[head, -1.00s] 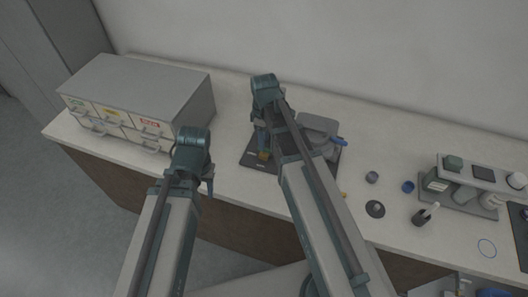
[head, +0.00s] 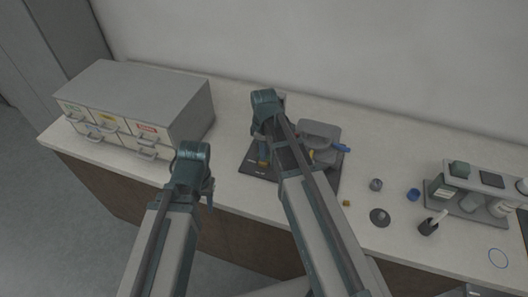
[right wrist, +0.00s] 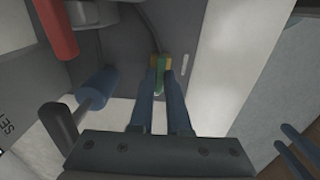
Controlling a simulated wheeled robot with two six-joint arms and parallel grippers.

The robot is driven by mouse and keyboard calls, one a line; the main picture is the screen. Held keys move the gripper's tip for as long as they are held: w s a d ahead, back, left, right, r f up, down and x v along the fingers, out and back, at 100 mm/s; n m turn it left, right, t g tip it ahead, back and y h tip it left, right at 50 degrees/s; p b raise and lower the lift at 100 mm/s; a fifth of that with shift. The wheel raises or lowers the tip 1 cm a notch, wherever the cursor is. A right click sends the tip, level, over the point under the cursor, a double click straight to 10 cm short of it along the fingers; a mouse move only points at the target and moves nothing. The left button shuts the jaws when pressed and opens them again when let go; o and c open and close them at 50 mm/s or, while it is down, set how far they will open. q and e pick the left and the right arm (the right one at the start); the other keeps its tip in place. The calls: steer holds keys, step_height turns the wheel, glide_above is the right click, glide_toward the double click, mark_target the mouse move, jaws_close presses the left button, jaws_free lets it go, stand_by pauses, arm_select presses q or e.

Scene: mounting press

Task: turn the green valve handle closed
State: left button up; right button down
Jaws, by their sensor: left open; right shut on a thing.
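The green valve handle (right wrist: 159,86) shows in the right wrist view, between the two blue fingers of my right gripper (right wrist: 161,76), which is shut on it. A yellow part sits around the handle's far end. In the head view my right gripper (head: 264,154) is over the dark base plate of the press (head: 318,132), and my arm hides much of it; I cannot make out the green handle there. My left gripper (head: 210,190) is open and empty, left of the press, near the bench's front edge. Its blue fingers seem to show at the right wrist view's lower right.
In the right wrist view, a blue lever grip (right wrist: 97,87) and a red part (right wrist: 55,26) are close by on the left. A grey drawer cabinet (head: 150,95) stands at the bench's left. Small cups and a rack (head: 478,208) stand on the right. The bench between cabinet and press is mostly clear.

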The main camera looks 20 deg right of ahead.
steer(key=shift+m, duration=0.3)
steer(key=m, duration=0.3)
steer(key=shift+m, duration=0.4)
steer(key=m, duration=0.4)
steer(key=shift+m, duration=0.3)
steer(key=m, duration=0.8)
steer(key=shift+m, duration=0.5)
steer(key=c, duration=0.9)
jaws_free()
